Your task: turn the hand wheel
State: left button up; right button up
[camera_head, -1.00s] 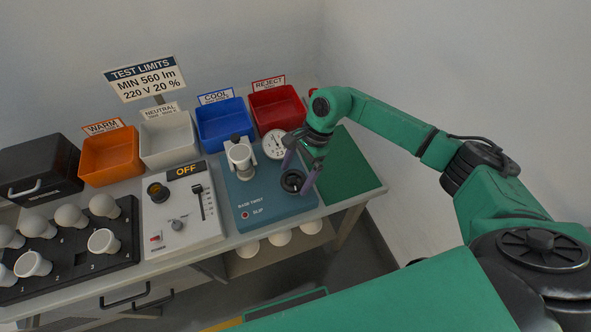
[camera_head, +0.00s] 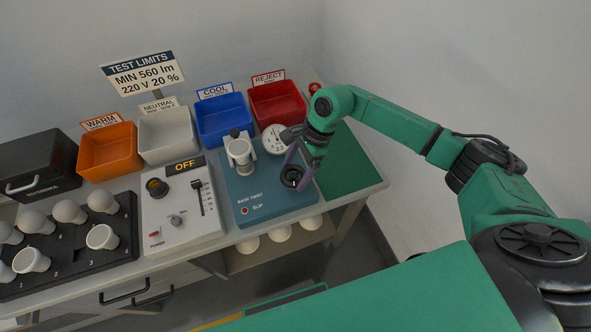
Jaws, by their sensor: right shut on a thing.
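The hand wheel (camera_head: 292,177) is a small dark ring on the right side of the blue base-twist fixture (camera_head: 262,204). My right gripper (camera_head: 294,174) reaches down over it, with one purple finger on each side, and is shut on the wheel's rim. The fingers hide part of the rim. A round dial gauge (camera_head: 274,139) stands behind the wheel, partly covered by my gripper. My left gripper is not in view.
Orange (camera_head: 108,151), grey (camera_head: 167,135), blue (camera_head: 222,121) and red (camera_head: 277,104) bins line the back. A test panel reading OFF (camera_head: 182,210) stands left of the fixture. A black rack (camera_head: 80,247) holds several bulbs. A green mat (camera_head: 346,168) is clear.

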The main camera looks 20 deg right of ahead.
jog(key=m+t+b, duration=0.2)
jog(key=m+b, duration=0.1)
jog(key=m, duration=0.3)
jog(key=shift+s+f, duration=0.1)
jog(key=m+b, duration=0.1)
jog(key=m, duration=0.1)
jog(key=m+t+h+b, duration=0.1)
jog(key=m, duration=0.1)
jog(key=shift+s+a+t, duration=0.1)
jog(key=shift+t, duration=0.2)
jog(key=shift+r+m+b, duration=0.2)
jog(key=shift+m+b, duration=0.1)
jog(key=o, duration=1.1)
jog(key=shift+c, duration=0.2)
jog(key=b+v, duration=0.2)
jog(key=v, duration=1.2)
jog(key=shift+s+r, duration=0.2)
jog(key=shift+r, duration=0.1)
